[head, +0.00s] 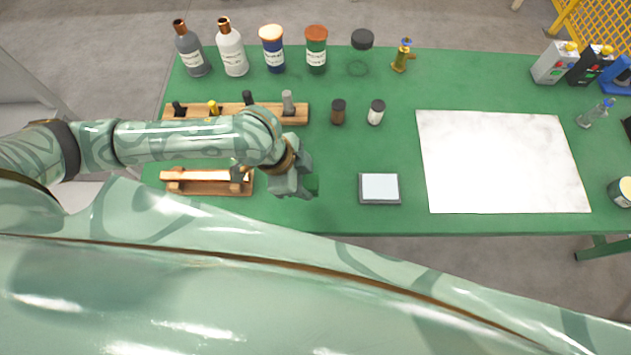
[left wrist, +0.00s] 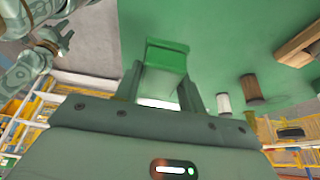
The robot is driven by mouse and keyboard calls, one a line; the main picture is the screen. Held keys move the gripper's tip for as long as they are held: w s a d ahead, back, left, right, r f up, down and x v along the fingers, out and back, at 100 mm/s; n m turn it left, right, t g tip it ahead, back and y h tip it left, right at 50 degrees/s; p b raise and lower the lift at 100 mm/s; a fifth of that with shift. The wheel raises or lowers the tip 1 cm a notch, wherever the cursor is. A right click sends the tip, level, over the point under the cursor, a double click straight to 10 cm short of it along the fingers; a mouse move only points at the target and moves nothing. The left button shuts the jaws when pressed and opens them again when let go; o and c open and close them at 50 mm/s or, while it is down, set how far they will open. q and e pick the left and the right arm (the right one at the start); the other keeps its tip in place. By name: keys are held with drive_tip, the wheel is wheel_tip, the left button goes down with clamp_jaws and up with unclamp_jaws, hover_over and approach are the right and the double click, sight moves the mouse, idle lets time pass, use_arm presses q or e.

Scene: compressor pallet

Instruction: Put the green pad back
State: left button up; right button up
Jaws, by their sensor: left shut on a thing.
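My left gripper (head: 308,186) is shut on the green pad (head: 313,184) and holds it over the front part of the green table, left of the small grey box with a pale top. In the left wrist view the green pad (left wrist: 167,56) sits between the two fingers of my left gripper (left wrist: 160,88), a block with a lighter green face. In the head view most of the pad is hidden behind the gripper. My right gripper (left wrist: 52,38) shows small at the upper left of the left wrist view; its jaws are unclear.
The grey box (head: 380,189) lies near the front edge. A white marbled sheet (head: 500,160) covers the right side of the table. Wooden racks (head: 294,113) (head: 210,187) stand at left. Two small jars (head: 338,111) (head: 376,112) stand mid-table; several bottles line the back.

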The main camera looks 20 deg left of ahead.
sight(312, 178)
use_arm(q)
drive_tip(key=w+f, duration=0.1)
drive_tip(key=w+f+b, duration=0.1)
drive_tip(key=f, duration=0.1)
drive_tip(key=w+f, duration=0.1)
drive_tip(key=shift+d+f, duration=0.2)
drive_tip(key=shift+d, duration=0.15)
drive_tip(key=f, duration=0.1)
drive_tip(key=f+b, duration=0.2)
drive_tip(key=f, duration=0.1)
drive_tip(key=shift+w+d, duration=0.1)
drive_tip(key=shift+w, duration=0.2)
drive_tip(key=shift+r, duration=0.15)
drive_tip(key=o, duration=0.9)
drive_tip(key=p+v, duration=0.4)
drive_tip(key=v, duration=0.8)
